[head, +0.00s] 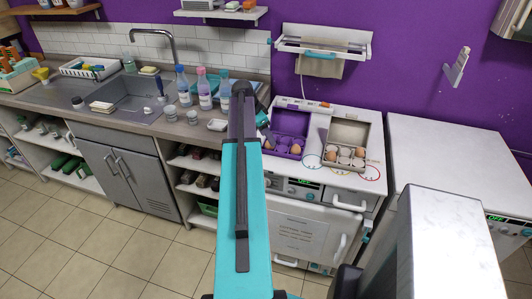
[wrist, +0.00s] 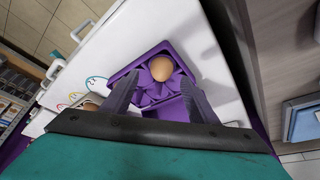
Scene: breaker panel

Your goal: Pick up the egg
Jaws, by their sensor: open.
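A brown egg (wrist: 161,68) sits in a cup of the purple egg carton (wrist: 124,74), seen from above in the wrist view. The same carton (head: 290,131) stands open on the white appliance top in the head view, with an egg (head: 295,149) at its front right. My gripper (wrist: 161,79) is open and empty; its two dark fingers point down toward the carton, one on each side of the egg in the picture. Whether they touch anything cannot be told. In the head view my arm hides part of the gripper and the carton's left side.
A grey carton (head: 347,134) with several eggs stands open right of the purple one. Bottles (head: 205,90) stand on the counter at left. A paper-towel holder (head: 322,50) hangs on the wall behind. A second white top (head: 450,150) at right is clear.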

